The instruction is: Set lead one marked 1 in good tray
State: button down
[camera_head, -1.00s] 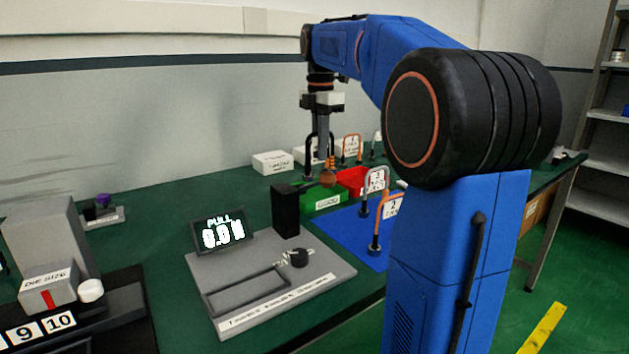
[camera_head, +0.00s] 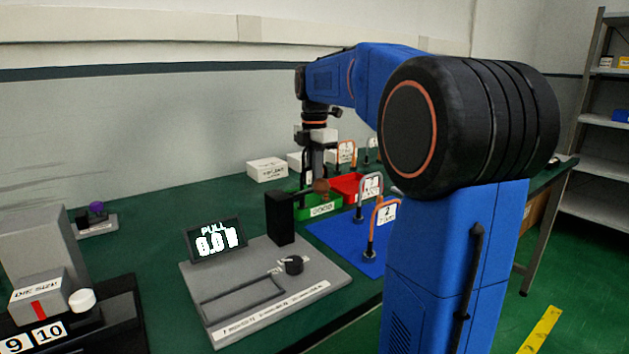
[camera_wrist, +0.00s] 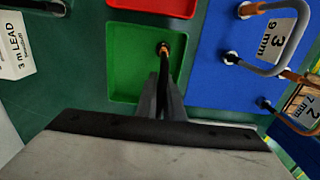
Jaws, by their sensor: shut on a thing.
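My gripper (camera_head: 316,177) is shut on a dark lead with a copper-coloured end (camera_head: 321,186). The gripper points down over the green good tray (camera_head: 303,213). In the wrist view the fingers (camera_wrist: 161,92) pinch the dark lead (camera_wrist: 171,70), and its orange-copper end (camera_wrist: 163,48) shows over the green tray floor (camera_wrist: 130,55). I cannot tell whether the lead touches the floor. No mark 1 is readable on it from here. Part of the tray is hidden by the gripper.
A red tray (camera_head: 347,184) adjoins the green one. A blue mat (camera_head: 330,236) at the right holds leads tagged 2 (camera_head: 386,214) and 3 (camera_head: 372,187). A black post (camera_head: 280,218) rises from the grey pull tester (camera_head: 215,296) left of the trays. White boxes (camera_head: 267,169) stand behind.

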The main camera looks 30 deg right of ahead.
jog(key=c, duration=1.9)
grip_release()
notch_tip(320, 180, up, 12)
jog(key=shift+f, duration=0.15)
jog(key=shift+r, duration=0.25)
jog(key=shift+s, duration=0.1)
